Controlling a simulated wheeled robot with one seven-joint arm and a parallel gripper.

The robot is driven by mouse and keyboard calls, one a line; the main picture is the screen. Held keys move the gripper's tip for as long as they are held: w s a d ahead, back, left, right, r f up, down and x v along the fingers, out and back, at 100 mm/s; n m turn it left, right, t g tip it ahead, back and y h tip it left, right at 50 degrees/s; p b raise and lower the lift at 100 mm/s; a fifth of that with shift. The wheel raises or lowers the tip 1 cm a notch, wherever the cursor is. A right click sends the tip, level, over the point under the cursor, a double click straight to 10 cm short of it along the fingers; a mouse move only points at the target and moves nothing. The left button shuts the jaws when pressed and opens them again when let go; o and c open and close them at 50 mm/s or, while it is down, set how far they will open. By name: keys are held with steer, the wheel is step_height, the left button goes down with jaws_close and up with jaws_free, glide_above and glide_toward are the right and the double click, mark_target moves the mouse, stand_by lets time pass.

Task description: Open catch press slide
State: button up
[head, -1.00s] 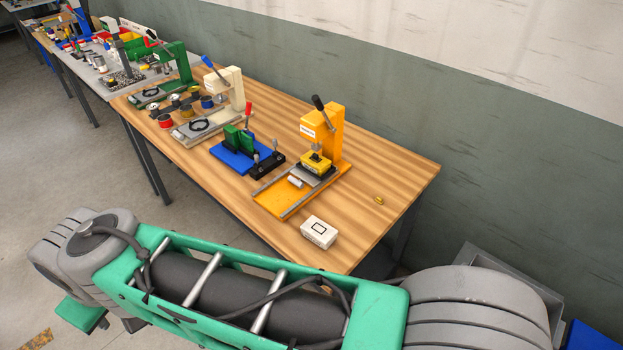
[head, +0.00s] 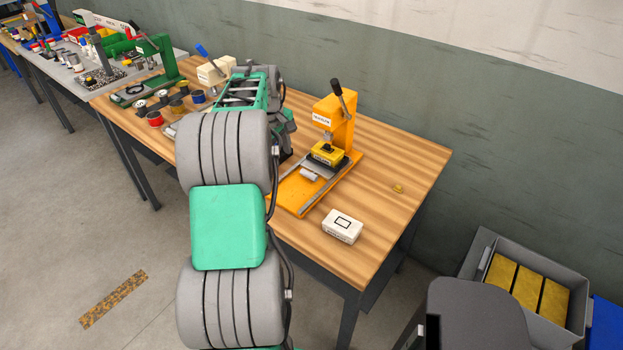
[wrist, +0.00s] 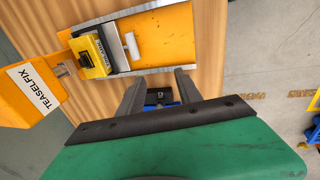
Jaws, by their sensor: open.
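An orange press (head: 343,125) with a black-knobbed lever stands on the wooden table. A white bar (wrist: 131,46) lies at the plate's front edge, over the orange base (wrist: 170,32) between grey rails. My gripper (wrist: 158,88) is open and empty beside one rail, apart from the plate and bar. My arm hides it in the head view.
A white box (head: 342,226) and a small brass piece (head: 398,188) lie near the press. A blue fixture (wrist: 160,97) shows beyond my fingers. A cream press (head: 214,71) and a green press (head: 158,62) stand further left. A grey crate (head: 480,262) is on the right.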

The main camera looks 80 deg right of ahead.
glide_toward(313, 175)
steer(key=f, duration=0.1)
steer(key=p+x, duration=0.1)
steer(key=x, duration=0.6)
steer(key=shift+d+f, duration=0.15)
steer(key=shift+f, duration=0.2)
jaws_close()
stand_by(0.6)
